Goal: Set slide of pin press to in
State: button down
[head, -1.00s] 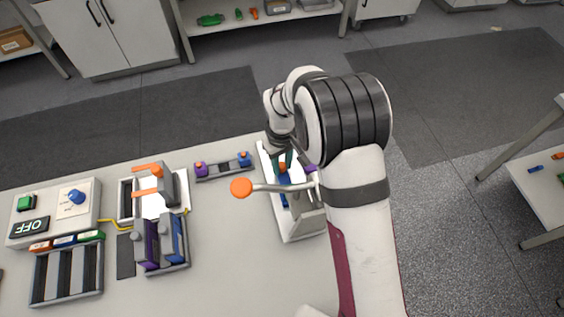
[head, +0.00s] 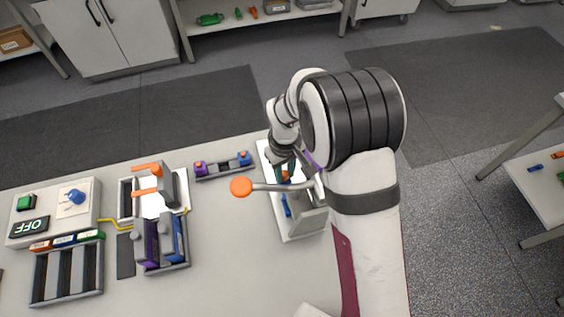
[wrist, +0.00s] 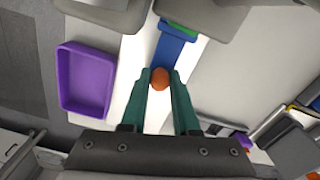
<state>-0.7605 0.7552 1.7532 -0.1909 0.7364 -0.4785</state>
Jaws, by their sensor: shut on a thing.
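The pin press (head: 306,222) is a pale grey block on a white base at the right side of the bench, with a grey lever ending in an orange ball (head: 241,187). Its blue slide (head: 287,206) lies on the base and carries an orange knob; the slide also shows in the wrist view (wrist: 173,50), with a green piece at its far end near the grey press body. My gripper (head: 285,174) reaches down over the base. In the wrist view its teal fingers (wrist: 161,84) are closed around the orange knob (wrist: 160,78). My arm hides part of the press.
A purple tray (wrist: 85,80) lies beside the base. To the left are a holder with purple and blue pieces (head: 222,167), an orange-handled fixture (head: 168,188), a cell rack (head: 163,245) and an OFF-labelled box (head: 50,215). The front middle of the bench is clear.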

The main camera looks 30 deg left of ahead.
jog(key=shift+s+d, duration=0.65)
jog(key=shift+d, duration=0.05)
jog(key=c, duration=0.7)
grip_release()
jog(key=shift+o, duration=0.2)
notch_tip(320, 180, up, 16)
jog(key=shift+f, duration=0.1)
